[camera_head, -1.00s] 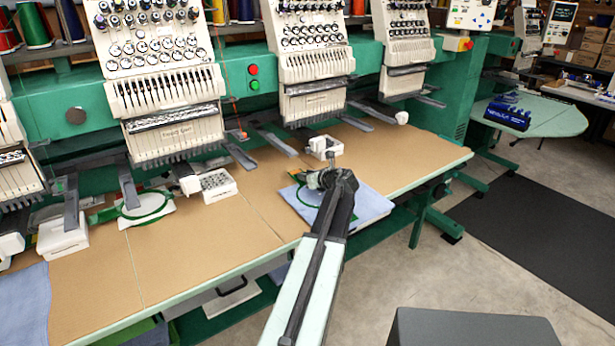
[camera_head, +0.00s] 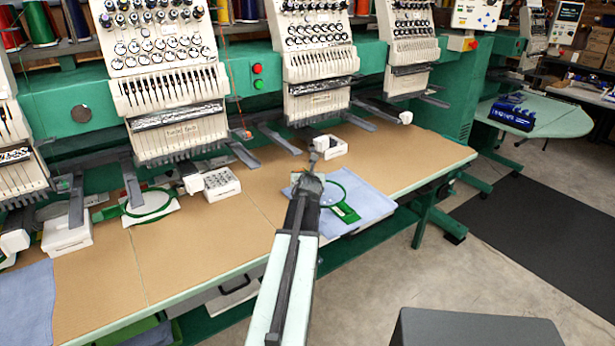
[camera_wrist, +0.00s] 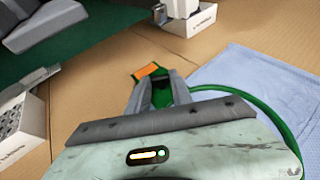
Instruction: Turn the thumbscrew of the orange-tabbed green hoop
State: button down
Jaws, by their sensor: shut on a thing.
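The green hoop (camera_head: 346,186) lies on the blue cloth at the right part of the worktable. In the wrist view its ring (camera_wrist: 232,92) curves away to the right, and an orange tab (camera_wrist: 148,70) shows just beyond the fingertips. My gripper (camera_head: 312,176) reaches the hoop's left side from the front. In the wrist view my gripper (camera_wrist: 160,88) has its fingers closed in on a green part of the hoop at its tabbed end. The thumbscrew is hidden between the fingers; I cannot make out its turn.
The blue cloth (camera_head: 372,204) hangs over the table's front edge. A white box (camera_head: 330,148) stands just behind the hoop. Another green hoop (camera_head: 147,203) lies further left beside a white perforated box (camera_head: 221,184). Embroidery machine heads (camera_head: 318,60) overhang the back. Brown tabletop (camera_head: 200,235) is clear.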

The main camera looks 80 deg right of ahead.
dwell(0.3)
jog(key=c, duration=1.1)
grip_release()
jog(key=p+v, duration=0.3)
jog(key=v, duration=0.5)
jog(key=shift+d, duration=0.1)
